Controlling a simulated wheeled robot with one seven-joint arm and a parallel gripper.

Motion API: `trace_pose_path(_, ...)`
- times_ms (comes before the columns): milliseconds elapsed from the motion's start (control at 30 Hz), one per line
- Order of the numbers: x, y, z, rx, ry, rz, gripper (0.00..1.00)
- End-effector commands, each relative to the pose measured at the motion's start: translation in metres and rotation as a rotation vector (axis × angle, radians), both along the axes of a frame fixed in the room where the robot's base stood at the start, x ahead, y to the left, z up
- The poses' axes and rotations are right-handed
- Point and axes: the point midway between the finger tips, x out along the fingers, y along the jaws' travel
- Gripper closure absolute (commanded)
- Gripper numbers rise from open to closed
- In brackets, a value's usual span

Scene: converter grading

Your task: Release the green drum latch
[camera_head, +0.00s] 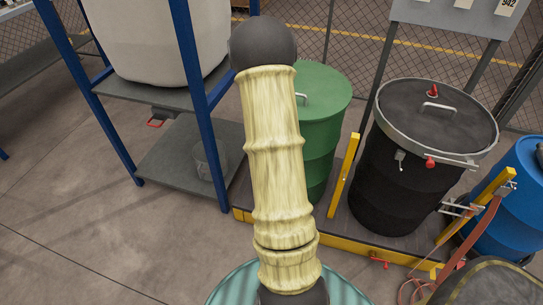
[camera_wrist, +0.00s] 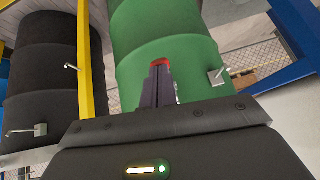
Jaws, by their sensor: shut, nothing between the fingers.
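The green drum (camera_head: 322,125) stands on the low platform behind my arm in the head view, with a pale handle (camera_head: 301,96) on its lid. My arm covers its left side, and no latch on it shows there. In the wrist view the green drum (camera_wrist: 185,65) fills the upper middle. A small metal fitting with a short rod (camera_wrist: 217,77) shows on its right side; I cannot tell whether it is the latch. My gripper (camera_wrist: 160,64) is shut and empty, its red tips in front of the drum wall, left of the fitting. Contact cannot be told.
A black drum (camera_head: 395,165) with a clamp ring and red knobs stands to the right, a blue drum (camera_head: 518,200) beyond it. A yellow post (camera_head: 343,185) rises between green and black drums. A blue-framed rack (camera_head: 192,85) stands left. The floor at left is clear.

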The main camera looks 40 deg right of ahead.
Motion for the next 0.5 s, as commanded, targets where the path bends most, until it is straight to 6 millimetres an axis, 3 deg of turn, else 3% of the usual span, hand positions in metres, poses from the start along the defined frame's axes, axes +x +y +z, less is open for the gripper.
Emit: trace_pose_path(500, -0.0002, 0.0008, -0.0129, 0.001, 0.001, -0.001, 1.0)
